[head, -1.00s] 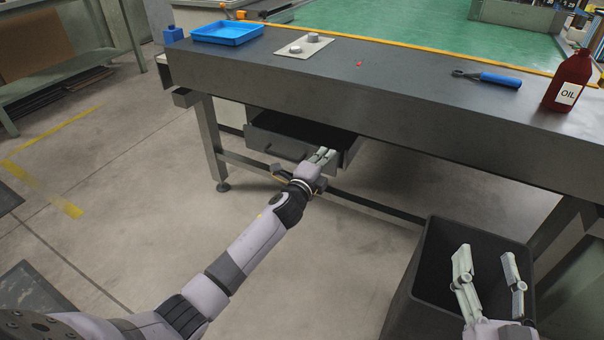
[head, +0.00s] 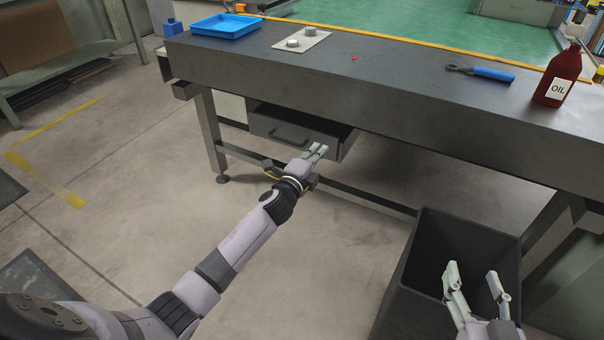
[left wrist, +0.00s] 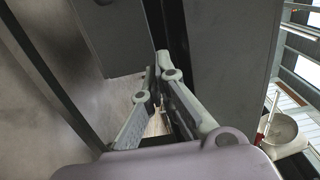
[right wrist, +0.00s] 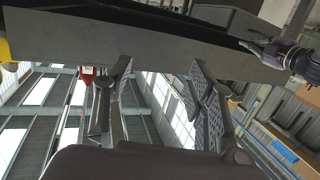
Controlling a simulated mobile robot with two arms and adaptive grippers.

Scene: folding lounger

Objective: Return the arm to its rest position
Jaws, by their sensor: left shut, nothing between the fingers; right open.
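My left gripper (head: 317,151) is shut and empty in front of the drawer (head: 272,131) under the workbench. Its fingers overlap the right part of the drawer front in the head view; I cannot tell whether they touch it. The drawer is pulled out, with its handle (head: 288,137) visible. In the left wrist view the fingers (left wrist: 158,66) are together, with nothing between them. My right gripper (head: 473,271) is open and empty in front of the dark bin (head: 398,296). In the right wrist view its fingers (right wrist: 160,68) are spread apart.
The workbench (head: 400,105) carries a blue tray (head: 226,27), a plate with two round knobs (head: 301,39), a blue-handled tool (head: 480,72) and a red oil bottle (head: 557,78). The floor left of my left arm is mostly clear.

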